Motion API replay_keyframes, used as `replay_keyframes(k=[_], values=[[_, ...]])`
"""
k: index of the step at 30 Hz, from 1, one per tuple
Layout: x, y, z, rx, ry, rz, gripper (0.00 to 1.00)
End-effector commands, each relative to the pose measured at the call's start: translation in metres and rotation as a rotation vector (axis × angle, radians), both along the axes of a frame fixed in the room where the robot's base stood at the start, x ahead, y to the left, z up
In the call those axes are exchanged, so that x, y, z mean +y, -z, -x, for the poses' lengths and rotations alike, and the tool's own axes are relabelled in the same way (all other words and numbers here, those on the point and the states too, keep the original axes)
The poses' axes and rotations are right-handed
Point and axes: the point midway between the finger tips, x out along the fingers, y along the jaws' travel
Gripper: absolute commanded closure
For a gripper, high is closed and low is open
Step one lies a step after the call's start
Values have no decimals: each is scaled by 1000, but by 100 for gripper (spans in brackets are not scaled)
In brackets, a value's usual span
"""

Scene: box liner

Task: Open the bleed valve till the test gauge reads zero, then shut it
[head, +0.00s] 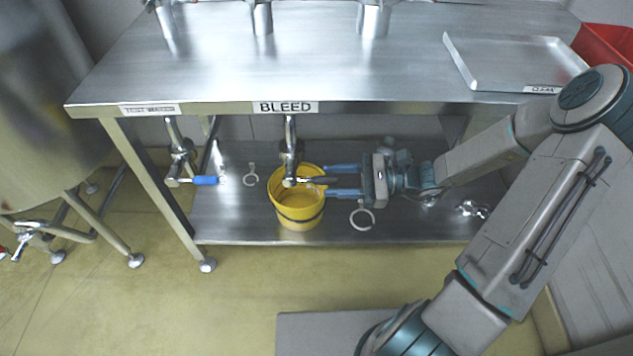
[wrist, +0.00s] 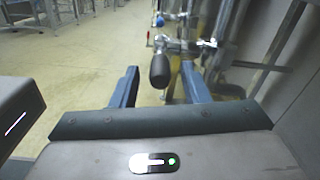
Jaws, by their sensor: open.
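The bleed valve (head: 291,150) hangs under the bench edge below a label reading BLEED (head: 285,107). Its black lever handle (head: 318,181) points right, about level. My gripper (head: 327,181) is open, with its blue fingers around the handle's end, one on each side. In the wrist view the black handle (wrist: 160,70) stands between the open fingers of my gripper (wrist: 158,76), with gaps visible on both sides. I cannot make out a gauge face or reading in either view.
A yellow bucket (head: 298,215) stands on the lower shelf under the valve. Another valve with a blue handle (head: 204,181) hangs to the left, below a blurred label (head: 149,109). Rings lie on the shelf. A tray marked CLEAN (head: 515,65) is on the bench top.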

Motion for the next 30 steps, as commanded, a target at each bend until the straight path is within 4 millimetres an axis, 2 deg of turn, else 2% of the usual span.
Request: replay_keyframes(k=[3,9,19,20,24,30], values=[[21,2,0,-1,-3,0,59],[40,1,-1,0,0,0,59],[44,0,-2,-1,2,1,59],[44,0,-2,-1,2,1,61],[44,0,-2,-1,2,1,100],[44,-1,-3,-1,2,5,100]])
